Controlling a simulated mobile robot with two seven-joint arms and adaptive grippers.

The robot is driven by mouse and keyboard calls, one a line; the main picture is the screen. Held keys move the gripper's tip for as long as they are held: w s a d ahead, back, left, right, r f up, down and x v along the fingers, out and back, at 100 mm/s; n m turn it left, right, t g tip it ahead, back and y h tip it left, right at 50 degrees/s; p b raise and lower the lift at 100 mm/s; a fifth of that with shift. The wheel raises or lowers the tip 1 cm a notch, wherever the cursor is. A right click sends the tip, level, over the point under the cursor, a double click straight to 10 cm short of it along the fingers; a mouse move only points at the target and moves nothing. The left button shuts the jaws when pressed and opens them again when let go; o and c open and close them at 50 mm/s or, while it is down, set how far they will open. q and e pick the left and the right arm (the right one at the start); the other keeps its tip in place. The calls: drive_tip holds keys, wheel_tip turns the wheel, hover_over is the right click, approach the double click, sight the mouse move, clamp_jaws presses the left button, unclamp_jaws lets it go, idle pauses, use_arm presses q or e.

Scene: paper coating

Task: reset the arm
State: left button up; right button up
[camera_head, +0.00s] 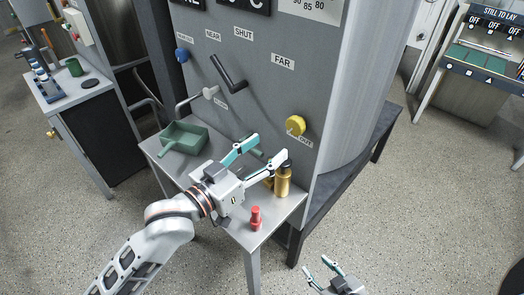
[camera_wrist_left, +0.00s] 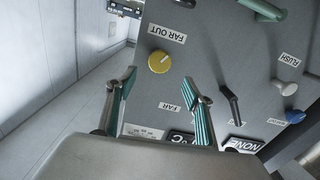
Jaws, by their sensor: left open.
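My left gripper (camera_head: 264,151) is open and empty in the head view, above a small metal table and in front of the grey machine panel (camera_head: 248,105). In the left wrist view its two teal-padded fingers (camera_wrist_left: 160,82) are spread, with nothing between them. A yellow knob (camera_head: 296,125) on the panel is beyond and to the right of the fingers; it also shows in the wrist view (camera_wrist_left: 159,62), apart from them. My right gripper (camera_head: 317,267) is at the bottom edge of the head view, with its fingers apart and no object seen between them.
A dark lever (camera_head: 228,74) juts from the panel. Open floor (camera_head: 420,210) lies at the right.

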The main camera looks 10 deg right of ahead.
use_arm(q)
drive_tip(key=shift+s+a, duration=0.15)
drive_tip(key=shift+a, duration=0.05)
idle(0.4)
drive_tip(key=a+f+y, duration=0.2)
drive_tip(key=a+f, duration=0.1)
drive_tip(key=a, duration=0.1)
drive_tip(key=a+f+y, duration=0.3)
drive_tip(key=a, duration=0.2)
drive_tip(key=a+f+n+t+y, duration=0.1)
drive_tip(key=a+f+y, duration=0.1)
drive_tip(key=a+f, duration=0.2)
drive_tip(key=shift+s+a, duration=0.3)
drive_tip(key=shift+a, duration=0.35)
drive_tip(key=s+a+f+g+y, duration=0.25)
drive_tip(key=s+a+y, duration=0.2)
drive_tip(key=a, duration=0.55)
drive_tip(key=s+a+f+n+g+y, duration=0.1)
drive_tip(key=s+a+f+y, duration=0.4)
drive_tip(key=a, duration=0.5)
drive_tip(key=s+a+f+g+y, duration=0.1)
drive_tip(key=s+a+f+y, duration=0.2)
drive_tip(key=s+a, duration=0.55)
drive_tip(key=w+d+f+n+t+h, duration=0.2)
drive_tip(key=d+f+h, duration=0.5)
drive_tip(key=d+f, duration=0.5)
wheel_tip(320, 180, down, 4)
drive_tip(key=shift+w+d+n+t, duration=0.3)
drive_tip(key=shift+d+n+t, duration=0.15)
drive_tip(key=shift+n, duration=0.25)
